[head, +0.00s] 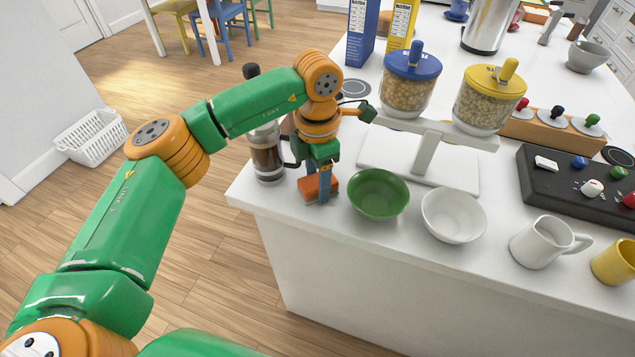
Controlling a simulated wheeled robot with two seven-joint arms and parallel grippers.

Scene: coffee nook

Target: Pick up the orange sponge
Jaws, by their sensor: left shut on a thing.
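The orange sponge (309,188) is a small orange block at the left front corner of the white counter. My left gripper (325,195) points down at it, with its fingers shut on the sponge, partly hiding it. I cannot tell whether the sponge touches the counter. My right gripper is not in view.
A green bowl (378,194) stands close to the right of the gripper, with a white bowl (453,215) beside it. A glass coffee press (267,157) stands close behind on the left. Two cereal dispensers (407,88) stand behind the bowls. A white pitcher (541,242) is farther right.

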